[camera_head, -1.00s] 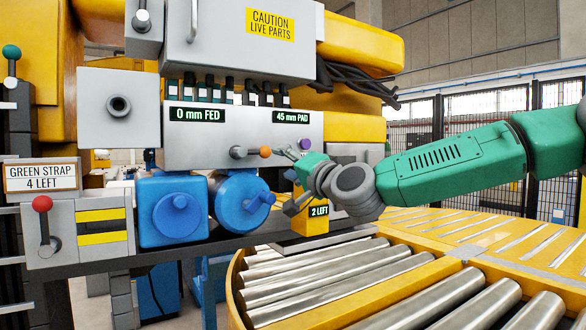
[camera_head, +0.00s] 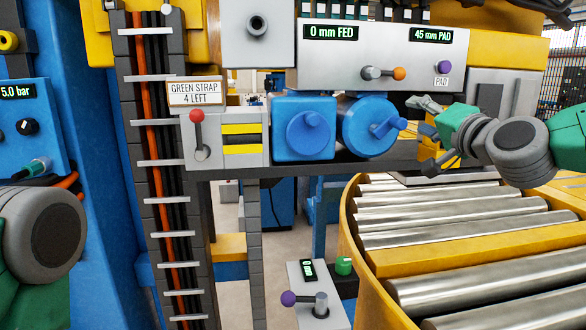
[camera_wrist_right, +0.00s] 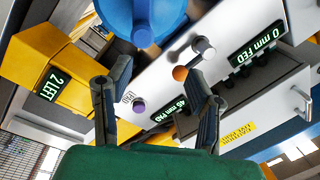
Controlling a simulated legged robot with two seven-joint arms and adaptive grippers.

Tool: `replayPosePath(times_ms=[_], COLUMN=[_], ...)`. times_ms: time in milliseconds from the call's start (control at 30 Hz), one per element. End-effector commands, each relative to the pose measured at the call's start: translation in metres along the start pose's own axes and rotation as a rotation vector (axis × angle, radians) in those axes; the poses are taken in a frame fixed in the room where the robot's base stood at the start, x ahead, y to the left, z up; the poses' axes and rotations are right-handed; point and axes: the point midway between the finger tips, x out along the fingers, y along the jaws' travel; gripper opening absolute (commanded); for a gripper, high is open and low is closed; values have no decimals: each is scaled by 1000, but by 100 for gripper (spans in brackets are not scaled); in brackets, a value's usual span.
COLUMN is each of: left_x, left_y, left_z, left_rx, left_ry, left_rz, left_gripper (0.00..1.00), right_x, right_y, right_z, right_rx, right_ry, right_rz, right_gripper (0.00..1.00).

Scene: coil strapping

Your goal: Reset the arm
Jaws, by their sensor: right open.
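My right gripper (camera_head: 428,135) is open and empty, its two fingers spread, in front of the machine's lower right side. In the head view it is below the lever with the orange knob (camera_head: 398,73) and the purple PAD button (camera_head: 443,67). In the right wrist view the open fingers (camera_wrist_right: 160,72) have nothing between them nearby; the orange knob (camera_wrist_right: 180,73) and purple button (camera_wrist_right: 138,106) show beyond them. My left arm shows only as a grey and green joint at the left edge; its gripper is outside the picture.
The grey panel reads "0 mm FED" (camera_head: 331,32) and "45 mm PAD" (camera_head: 431,35). A blue roller unit (camera_head: 367,126) and red-knobbed lever (camera_head: 197,117) stand left of my right gripper. A roller conveyor (camera_head: 450,215) lies below. A small pedestal (camera_head: 320,300) has purple and green knobs.

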Motion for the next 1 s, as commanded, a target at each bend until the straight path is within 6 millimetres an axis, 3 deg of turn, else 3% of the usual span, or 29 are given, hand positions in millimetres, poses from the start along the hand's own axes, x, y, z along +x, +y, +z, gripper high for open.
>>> replayPosePath(times_ms=[33,233,367,467,567,700,900,1000], left_x=[0,0,0,0,0,0,0,0], left_y=[0,0,0,0,0,0,0,0], left_z=[0,0,0,0,0,0,0,0], left_rx=[0,0,0,0,0,0,0,0], left_ry=[0,-1,0,0,0,0,0,0], left_rz=[0,0,0,0,0,0,0,0], left_gripper=[47,47,47,47,47,47,47,47], right_x=[0,-27,-66,-108,-159,-242,-371,-419], right_y=[22,118,181,226,268,319,368,378], right_z=[29,146,214,260,302,347,380,383], right_rx=[-26,-148,-226,-286,-347,-435,-557,-605], right_ry=[-52,-280,-439,-567,-703,-903,-1188,-1296], right_rz=[43,222,337,424,508,621,761,806], right_gripper=[47,47,47,47,47,47,47,47])
